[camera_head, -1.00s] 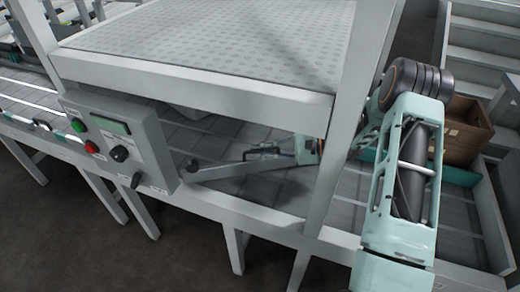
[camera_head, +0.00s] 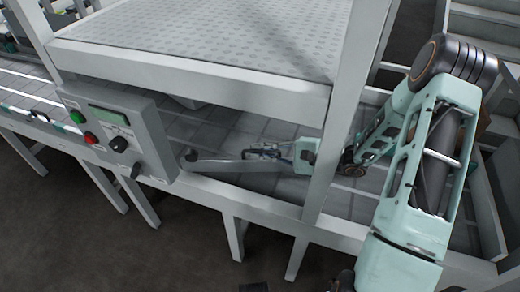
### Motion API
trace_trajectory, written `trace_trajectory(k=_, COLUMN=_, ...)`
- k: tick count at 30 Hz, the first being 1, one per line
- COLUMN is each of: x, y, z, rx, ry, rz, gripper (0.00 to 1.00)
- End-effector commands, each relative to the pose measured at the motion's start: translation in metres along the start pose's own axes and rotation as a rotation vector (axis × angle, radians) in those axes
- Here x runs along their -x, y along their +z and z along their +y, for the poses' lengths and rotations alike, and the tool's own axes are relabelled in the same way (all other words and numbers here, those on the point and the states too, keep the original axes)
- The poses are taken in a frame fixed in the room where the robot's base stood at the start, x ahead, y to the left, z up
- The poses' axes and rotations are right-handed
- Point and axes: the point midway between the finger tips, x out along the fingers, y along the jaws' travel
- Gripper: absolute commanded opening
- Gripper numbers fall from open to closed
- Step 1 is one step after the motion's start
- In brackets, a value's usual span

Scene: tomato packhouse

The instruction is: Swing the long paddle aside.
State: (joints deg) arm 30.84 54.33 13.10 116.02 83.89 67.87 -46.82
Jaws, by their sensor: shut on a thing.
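The long paddle (camera_head: 222,167) is a grey bar lying low over the tiled belt, under the raised perforated deck. Its round pivot end (camera_head: 191,156) is beside the control box. The bar runs right from there, close to the front rail and at a small angle to it. My gripper (camera_head: 266,153) is shut on the paddle near its far right end. The exact contact between fingers and bar is small and hard to make out. My arm reaches in from the right, behind the frame's front post.
A control box (camera_head: 118,132) with green and red buttons and dark knobs stands at the paddle's left. The white post (camera_head: 343,110) rises between the gripper and my upper arm. The perforated deck (camera_head: 210,35) covers the space above. A brown box is mostly hidden behind my arm.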

Motion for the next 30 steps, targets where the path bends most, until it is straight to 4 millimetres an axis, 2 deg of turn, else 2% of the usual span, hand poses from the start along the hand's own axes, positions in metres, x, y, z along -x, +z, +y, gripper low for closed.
trace_trajectory(k=3, x=0.001, y=0.001, z=0.002, rx=-0.002, ry=0.004, rz=-0.003, gripper=0.16)
trace_trajectory(k=10, x=0.001, y=0.0, z=0.001, rx=-0.001, ry=0.002, rz=-0.002, gripper=0.16)
trace_trajectory(k=14, x=0.008, y=0.0, z=0.001, rx=0.0, ry=0.002, rz=0.0, gripper=0.16)
trace_trajectory(k=17, x=0.024, y=-0.001, z=0.0, rx=0.0, ry=0.0, rz=0.001, gripper=0.16)
trace_trajectory(k=24, x=0.076, y=-0.001, z=0.001, rx=0.0, ry=0.001, rz=0.002, gripper=0.16)
trace_trajectory(k=30, x=0.108, y=-0.001, z=0.001, rx=-0.001, ry=0.002, rz=0.001, gripper=0.16)
